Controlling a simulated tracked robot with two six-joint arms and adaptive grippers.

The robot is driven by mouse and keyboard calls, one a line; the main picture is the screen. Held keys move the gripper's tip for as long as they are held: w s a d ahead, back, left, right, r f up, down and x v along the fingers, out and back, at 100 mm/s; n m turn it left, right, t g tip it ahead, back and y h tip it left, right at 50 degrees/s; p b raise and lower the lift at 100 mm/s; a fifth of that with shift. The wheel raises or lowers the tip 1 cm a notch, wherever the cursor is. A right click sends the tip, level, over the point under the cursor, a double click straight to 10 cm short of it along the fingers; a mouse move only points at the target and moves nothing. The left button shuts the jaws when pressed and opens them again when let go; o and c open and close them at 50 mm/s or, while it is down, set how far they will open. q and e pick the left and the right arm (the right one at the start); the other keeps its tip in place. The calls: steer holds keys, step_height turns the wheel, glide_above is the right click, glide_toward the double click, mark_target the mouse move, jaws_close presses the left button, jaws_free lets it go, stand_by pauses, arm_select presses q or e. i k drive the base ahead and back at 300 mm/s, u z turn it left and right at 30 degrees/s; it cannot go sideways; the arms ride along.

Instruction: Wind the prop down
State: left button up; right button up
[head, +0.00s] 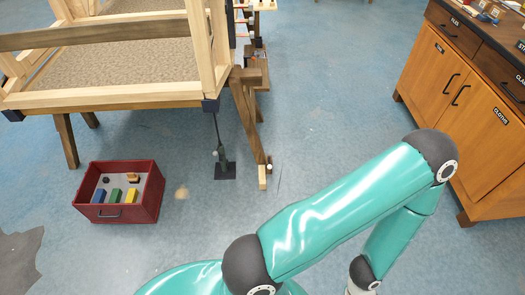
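The prop (222,157) stands upright on the floor below the near right corner of the wooden bodyframe (110,97). It has a dark flat base, a grey body and a thin dark rod. The rod runs up to the black corner piece (210,106) of the frame; I cannot tell whether they touch. My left gripper is not in view. Nothing of mine touches the prop.
A red crate (117,212) with coloured blocks stands left of the prop. A wooden trestle leg (247,115) with a pale block (262,178) at its foot is close on the right. A wooden cabinet (450,85) stands at the right. The floor (330,95) between is clear.

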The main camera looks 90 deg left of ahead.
mark_target(215, 153)
steer(key=z, duration=0.6)
steer(key=i, duration=0.25)
steer(key=u, duration=2.65)
steer(key=i, duration=0.2)
steer(key=u, duration=1.9)
steer(key=k, duration=0.6)
steer(key=u, duration=0.35)
steer(key=i, duration=1.65)
steer(key=z, duration=0.35)
